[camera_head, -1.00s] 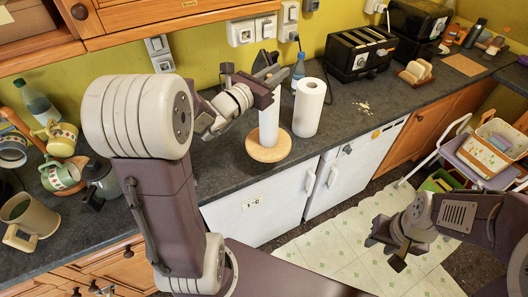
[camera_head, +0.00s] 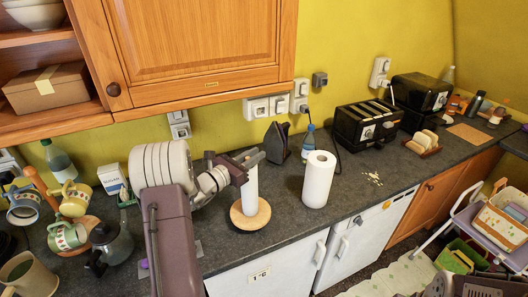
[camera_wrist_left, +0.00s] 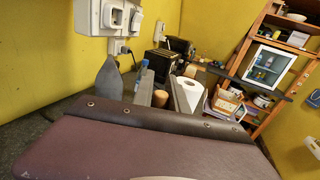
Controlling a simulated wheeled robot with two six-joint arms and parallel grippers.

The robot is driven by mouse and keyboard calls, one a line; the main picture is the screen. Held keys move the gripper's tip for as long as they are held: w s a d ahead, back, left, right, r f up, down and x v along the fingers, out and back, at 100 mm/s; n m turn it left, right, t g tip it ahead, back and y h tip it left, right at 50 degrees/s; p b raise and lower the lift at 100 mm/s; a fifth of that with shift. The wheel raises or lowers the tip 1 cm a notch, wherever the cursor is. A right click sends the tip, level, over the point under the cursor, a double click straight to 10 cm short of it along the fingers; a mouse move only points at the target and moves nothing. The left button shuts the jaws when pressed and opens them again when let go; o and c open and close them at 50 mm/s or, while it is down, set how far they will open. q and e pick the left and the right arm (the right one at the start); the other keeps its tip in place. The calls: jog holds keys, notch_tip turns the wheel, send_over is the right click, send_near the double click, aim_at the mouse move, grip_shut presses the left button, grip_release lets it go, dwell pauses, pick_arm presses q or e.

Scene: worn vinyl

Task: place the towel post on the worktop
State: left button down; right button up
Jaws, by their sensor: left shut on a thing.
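The towel post, a slim white upright (camera_head: 251,186) on a round wooden base (camera_head: 250,216), stands upright over the worktop (camera_head: 293,238), left of the white paper roll and apart from it. My left gripper (camera_head: 240,166) is shut on the upper part of the post. In the left wrist view a wooden knob (camera_wrist_left: 160,98) shows between the two fingers. I cannot tell whether the base touches the worktop. My right gripper is out of view.
The paper roll (camera_head: 318,180) stands right of the post. A dark wedge-shaped thing (camera_head: 277,142) and a blue bottle (camera_head: 309,142) are behind. A black toaster (camera_head: 367,126) is farther right. Mugs and a coffee pot (camera_head: 110,245) are at left. Worktop front of the roll is clear.

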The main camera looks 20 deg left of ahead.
pick_arm(q)
notch_tip(320, 180, down, 4)
jog(key=shift+r+p, duration=0.1)
jog(key=shift+p, duration=0.25)
jog(key=shift+d, duration=0.1)
jog(key=c, duration=1.3)
grip_release()
jog(key=shift+s+f, duration=0.1)
jog(key=shift+f, duration=0.1)
jog(key=shift+r, duration=0.15)
